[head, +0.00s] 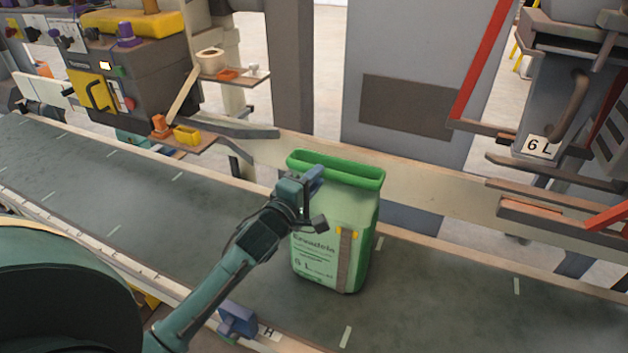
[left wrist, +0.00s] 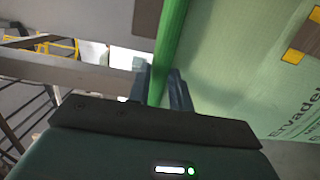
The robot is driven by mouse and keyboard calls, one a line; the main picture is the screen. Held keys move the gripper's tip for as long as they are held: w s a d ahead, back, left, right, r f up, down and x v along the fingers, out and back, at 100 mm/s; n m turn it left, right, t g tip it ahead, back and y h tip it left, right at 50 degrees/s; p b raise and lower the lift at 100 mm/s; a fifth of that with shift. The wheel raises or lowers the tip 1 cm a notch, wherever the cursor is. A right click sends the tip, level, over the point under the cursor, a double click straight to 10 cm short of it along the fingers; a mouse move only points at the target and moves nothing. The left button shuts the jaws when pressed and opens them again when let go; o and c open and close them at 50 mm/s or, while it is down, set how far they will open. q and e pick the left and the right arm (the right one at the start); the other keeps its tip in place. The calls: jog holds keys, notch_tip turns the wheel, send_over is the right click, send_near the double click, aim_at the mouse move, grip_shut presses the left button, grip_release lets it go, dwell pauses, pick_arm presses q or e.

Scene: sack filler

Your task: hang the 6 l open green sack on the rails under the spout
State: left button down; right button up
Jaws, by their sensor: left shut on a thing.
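The green sack (head: 335,250) is upright on or just above the dark conveyor belt, its darker green rim (head: 350,170) open at the top. Its label reads 6 L. My left gripper (head: 312,182) is shut on the left end of the sack's rim. In the left wrist view the green rim (left wrist: 170,45) runs between the two fingers (left wrist: 162,88), with the sack's printed side (left wrist: 240,70) to the right. The spout and rails appear to be the unit with the "6" plate (head: 537,146) at the upper right. My right gripper is not in view.
The conveyor belt (head: 440,290) is clear right of the sack. A pale guard rail (head: 420,190) runs behind it. A dark control box (head: 130,75) and a small shelf with orange and yellow items (head: 187,135) stand at the upper left. A red frame (head: 485,60) stands near the spout unit.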

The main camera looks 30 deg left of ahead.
pick_arm(q)
jog(key=shift+f, duration=0.15)
jog(key=c, duration=1.3)
grip_release()
jog(key=shift+o, duration=0.2)
jog(key=s, duration=1.2)
jog(key=s+d+f+m+g+h, duration=0.1)
jog(key=s+d+f+m+g, duration=0.2)
jog(key=s+d+f+m, duration=0.3)
jog(key=s+d+f+m+g+h, duration=0.2)
jog(key=s+d+f+m, duration=0.4)
jog(key=m, duration=0.8)
notch_tip(320, 180, down, 3)
jog(key=shift+d+r+g, duration=0.2)
jog(key=shift+d+g, duration=0.6)
jog(key=shift+d, duration=0.1)
